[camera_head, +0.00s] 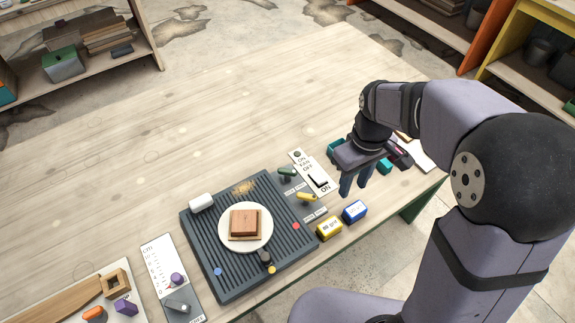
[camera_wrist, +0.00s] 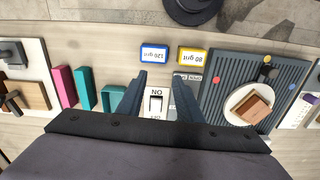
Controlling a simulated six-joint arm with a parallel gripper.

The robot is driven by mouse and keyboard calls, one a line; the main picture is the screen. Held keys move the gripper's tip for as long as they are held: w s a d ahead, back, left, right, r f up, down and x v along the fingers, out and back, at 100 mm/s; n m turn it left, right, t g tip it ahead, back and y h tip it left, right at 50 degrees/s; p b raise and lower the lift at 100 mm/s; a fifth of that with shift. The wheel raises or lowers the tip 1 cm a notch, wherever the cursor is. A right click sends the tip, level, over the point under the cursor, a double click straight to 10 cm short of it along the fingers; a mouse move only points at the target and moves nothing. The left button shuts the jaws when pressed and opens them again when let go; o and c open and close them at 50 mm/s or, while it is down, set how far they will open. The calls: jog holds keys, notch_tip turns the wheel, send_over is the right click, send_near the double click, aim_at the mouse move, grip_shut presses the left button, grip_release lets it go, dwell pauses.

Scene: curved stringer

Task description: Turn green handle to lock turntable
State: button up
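The green handle (camera_head: 287,173) sits at the far right corner of the dark ribbed board (camera_head: 205,247). The turntable (camera_head: 263,243) is a white disc on that board, bearing a reddish-brown wooden block (camera_head: 244,221); the disc also shows in the wrist view (camera_wrist: 232,101). A yellow handle (camera_head: 306,198) stands on the board's right side. My gripper (camera_head: 356,184) is open and empty, above the table to the right of the green handle and apart from it. In the wrist view my fingers (camera_wrist: 161,80) frame a white switch panel; I cannot make out the green handle there.
The switch panel (camera_head: 306,165) lies beside the board's far right corner. Yellow (camera_head: 329,229) and blue (camera_head: 355,211) grit blocks sit near the table's front edge. A black-and-yellow knob (camera_head: 266,258) and a white cylinder (camera_head: 201,202) are on the board. The far table is clear.

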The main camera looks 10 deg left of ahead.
jog(key=w+a+n, duration=0.4)
jog(key=a, duration=0.4)
jog(key=n, duration=0.5)
send_near(287, 170)
jog(key=shift+s+d+f, duration=0.1)
jog(key=shift+d+f, duration=0.3)
jog(key=shift+d, duration=0.1)
jog(key=shift+a+n, duration=0.4)
jog(key=shift+a, duration=0.1)
jog(key=shift+f+p, duration=0.9)
jog(key=shift+f, duration=2.8)
grip_shut()
